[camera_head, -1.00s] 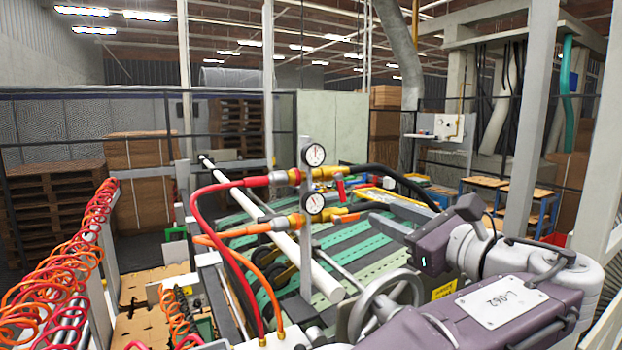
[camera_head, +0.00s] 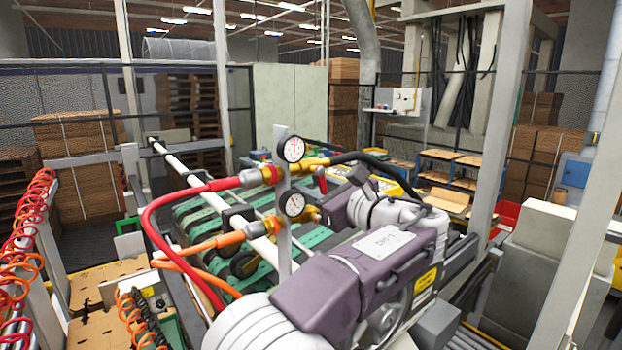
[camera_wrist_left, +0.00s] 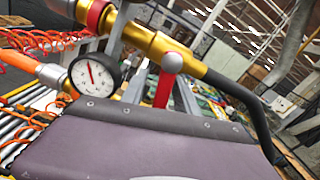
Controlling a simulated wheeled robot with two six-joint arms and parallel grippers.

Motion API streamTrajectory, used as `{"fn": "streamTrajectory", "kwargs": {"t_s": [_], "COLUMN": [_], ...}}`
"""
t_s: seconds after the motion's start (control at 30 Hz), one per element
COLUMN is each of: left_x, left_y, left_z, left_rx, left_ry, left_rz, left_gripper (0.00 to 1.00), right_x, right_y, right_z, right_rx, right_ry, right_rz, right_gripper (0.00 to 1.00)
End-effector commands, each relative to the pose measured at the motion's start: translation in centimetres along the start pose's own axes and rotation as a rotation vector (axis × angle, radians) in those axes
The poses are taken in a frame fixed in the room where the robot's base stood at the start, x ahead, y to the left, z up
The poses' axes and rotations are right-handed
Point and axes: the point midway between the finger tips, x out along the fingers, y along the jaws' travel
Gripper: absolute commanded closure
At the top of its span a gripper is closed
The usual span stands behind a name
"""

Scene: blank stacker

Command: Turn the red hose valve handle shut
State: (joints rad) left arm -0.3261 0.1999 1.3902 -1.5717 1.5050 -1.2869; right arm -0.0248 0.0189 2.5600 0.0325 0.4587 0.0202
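The red valve handle (camera_head: 322,184) hangs below the brass valve (camera_head: 316,162) on the upper hose line, beside a gauge post. In the left wrist view the red handle (camera_wrist_left: 164,90) hangs down from a grey knob on the brass pipe (camera_wrist_left: 137,38), across the pipe's line. My left gripper (camera_head: 338,208) is just below and right of the handle in the head view, close to the lower gauge. Its purple body (camera_wrist_left: 150,145) fills the bottom of the wrist view. Its fingertips are hidden, so contact with the handle cannot be told. My right gripper is not in view.
Two round gauges (camera_head: 292,148) sit on the post (camera_head: 283,240). A red hose (camera_head: 160,200) and an orange hose (camera_head: 205,246) enter from the left. A black hose (camera_head: 385,160) leaves to the right. A white bar (camera_head: 205,193) and green-slatted conveyor (camera_head: 190,215) lie behind.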

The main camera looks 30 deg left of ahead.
Motion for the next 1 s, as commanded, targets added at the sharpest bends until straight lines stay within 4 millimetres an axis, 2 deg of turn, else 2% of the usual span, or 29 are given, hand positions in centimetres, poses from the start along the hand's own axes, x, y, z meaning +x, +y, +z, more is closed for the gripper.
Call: {"fn": "streamTrajectory", "kwargs": {"t_s": [0.3, 0.33, 0.43, 0.47, 0.63, 0.8, 1.0], "left_x": [0.6, 0.6, 0.6, 0.6, 0.6, 0.6, 0.6], "left_y": [0.0, 0.0, 0.0, 0.0, 0.1, 0.8, 1.2], "left_z": [-0.1, -0.1, -0.1, -0.1, 0.2, 0.6, 0.1], "left_rx": [0.0, 0.0, 0.0, 0.0, 0.023, 0.221, 0.283], "left_ry": [0.001, 0.001, 0.001, 0.0, 0.0, 0.001, -0.001], "left_rz": [-0.001, -0.001, -0.001, -0.001, 0.0, 0.001, 0.001], "left_gripper": [0.64, 0.69, 0.97, 1.0, 1.0, 1.0, 1.0], "right_x": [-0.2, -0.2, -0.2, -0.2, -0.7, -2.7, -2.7], "right_y": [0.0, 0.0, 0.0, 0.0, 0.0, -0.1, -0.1], "right_z": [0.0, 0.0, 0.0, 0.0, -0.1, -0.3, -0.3], "right_rx": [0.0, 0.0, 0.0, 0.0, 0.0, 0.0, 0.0], "right_ry": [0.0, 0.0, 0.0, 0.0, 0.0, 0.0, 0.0], "right_rz": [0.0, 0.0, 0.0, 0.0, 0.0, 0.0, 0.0], "right_gripper": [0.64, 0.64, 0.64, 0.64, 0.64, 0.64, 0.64]}}
